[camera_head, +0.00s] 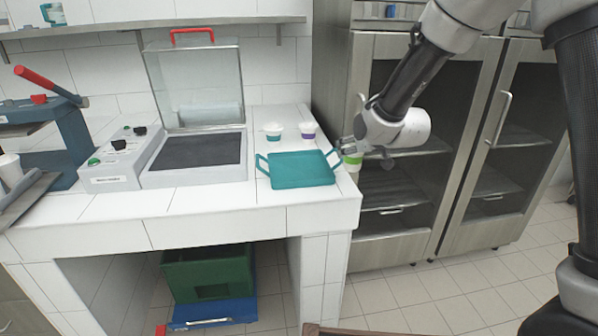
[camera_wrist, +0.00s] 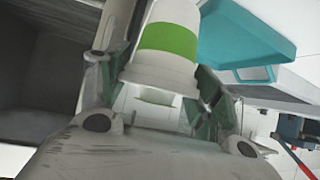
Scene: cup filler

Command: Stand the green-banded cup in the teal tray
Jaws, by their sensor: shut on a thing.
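The green-banded cup (camera_head: 352,161) is white with a wide green band. My gripper (camera_head: 345,150) is shut on it and holds it to the right of the teal tray, near the counter's right edge. The wrist view shows the cup (camera_wrist: 168,42) between the two fingers (camera_wrist: 155,85). The teal tray (camera_head: 300,171) lies on the white tiled counter, with a handle at its left and right ends. Its bare surface is empty. Part of the tray (camera_wrist: 245,38) shows right of the cup in the wrist view.
A teal-banded cup (camera_head: 272,131) and a purple-banded cup (camera_head: 308,131) stand on the counter behind the tray. A machine with a clear raised lid (camera_head: 195,85) stands to the left. A steel cabinet (camera_head: 385,215) is at the right, close to my arm.

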